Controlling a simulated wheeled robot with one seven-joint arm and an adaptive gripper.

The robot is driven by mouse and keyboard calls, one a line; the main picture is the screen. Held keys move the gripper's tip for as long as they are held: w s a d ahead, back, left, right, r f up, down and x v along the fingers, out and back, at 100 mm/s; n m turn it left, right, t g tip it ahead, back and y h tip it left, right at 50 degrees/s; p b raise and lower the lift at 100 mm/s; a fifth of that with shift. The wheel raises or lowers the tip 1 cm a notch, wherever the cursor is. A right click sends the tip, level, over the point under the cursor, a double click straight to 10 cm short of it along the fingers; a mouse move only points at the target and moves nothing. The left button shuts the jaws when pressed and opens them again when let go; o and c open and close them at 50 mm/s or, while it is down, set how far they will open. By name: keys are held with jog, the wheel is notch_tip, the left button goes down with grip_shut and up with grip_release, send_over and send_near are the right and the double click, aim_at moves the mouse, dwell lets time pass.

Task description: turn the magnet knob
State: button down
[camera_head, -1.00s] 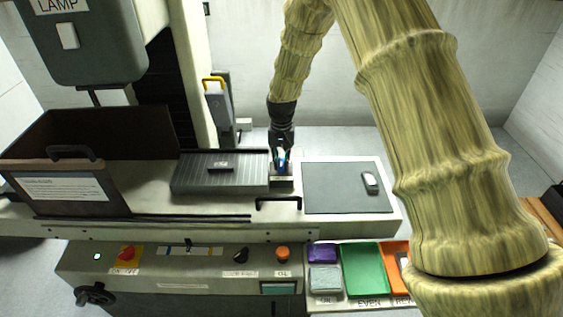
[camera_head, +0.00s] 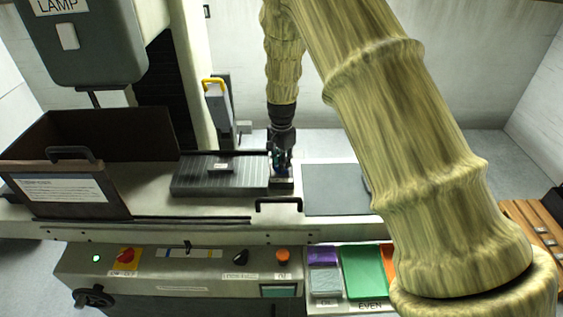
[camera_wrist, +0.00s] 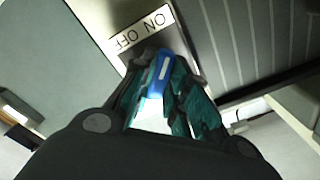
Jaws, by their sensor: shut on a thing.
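The magnet knob (camera_wrist: 157,80) is blue with a white stripe. In the wrist view it sits between my fingertips, beside a white ON OFF label (camera_wrist: 145,28) that reads upside down. My gripper (camera_head: 281,168) points down at the right end of the dark ribbed magnetic chuck (camera_head: 205,187). It also shows in the wrist view (camera_wrist: 157,85), with teal fingers shut on the knob from both sides. In the head view my fingers mostly hide the knob.
A dark open guard box (camera_head: 70,190) stands at left. The control panel (camera_head: 170,262) and coloured trays (camera_head: 362,270) are in front.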

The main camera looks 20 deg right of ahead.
jog(key=shift+w+r, duration=0.1)
dwell(0.4)
jog(key=c, duration=1.4)
grip_release()
notch_tip(320, 180, up, 12)
jog(key=shift+f, duration=0.1)
